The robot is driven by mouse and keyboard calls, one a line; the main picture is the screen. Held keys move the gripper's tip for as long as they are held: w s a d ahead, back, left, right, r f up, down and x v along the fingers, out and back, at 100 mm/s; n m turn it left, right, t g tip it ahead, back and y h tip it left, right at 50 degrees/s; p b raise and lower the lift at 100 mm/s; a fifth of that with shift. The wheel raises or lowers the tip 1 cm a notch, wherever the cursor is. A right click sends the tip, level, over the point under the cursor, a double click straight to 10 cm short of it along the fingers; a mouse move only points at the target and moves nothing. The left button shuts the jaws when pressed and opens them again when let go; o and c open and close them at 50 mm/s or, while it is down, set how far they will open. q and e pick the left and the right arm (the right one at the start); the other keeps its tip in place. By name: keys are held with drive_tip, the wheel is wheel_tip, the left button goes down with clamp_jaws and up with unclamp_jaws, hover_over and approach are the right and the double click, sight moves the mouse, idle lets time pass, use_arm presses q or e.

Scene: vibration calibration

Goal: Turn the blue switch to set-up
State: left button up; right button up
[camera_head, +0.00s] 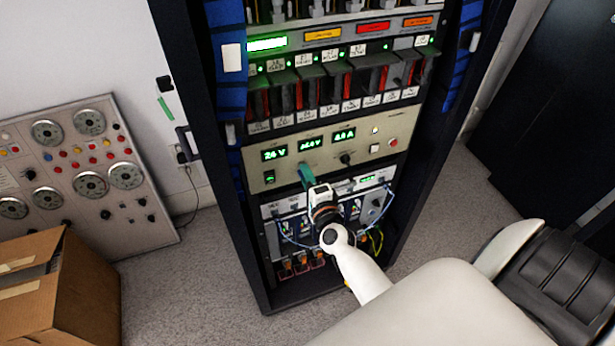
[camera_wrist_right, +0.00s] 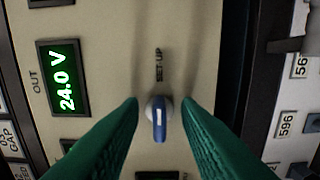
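The blue switch (camera_wrist_right: 158,122) sits on the beige panel (camera_wrist_right: 115,20) in the right wrist view, with a white line along its handle. The handle extends downward in that picture, and the "SET UP" label (camera_wrist_right: 158,65) is above it. My right gripper (camera_wrist_right: 161,104) has its two green fingers apart, one on each side of the switch; contact is not clear. In the head view the right gripper (camera_head: 305,175) is at the beige panel (camera_head: 385,124) and hides the switch. My left gripper is not in view.
The panel is in a dark rack (camera_head: 228,215) with breakers above and looped cables below. A green "24.0 V" display (camera_wrist_right: 64,78) is beside the switch. A grey control panel (camera_head: 110,205) and cardboard box (camera_head: 85,295) stand at left. Carpet is clear between box and rack.

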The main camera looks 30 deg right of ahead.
drive_tip(key=b+v, duration=0.1)
drive_tip(key=v, duration=1.1)
drive_tip(key=shift+b, duration=0.35)
drive_tip(key=shift+f, duration=0.1)
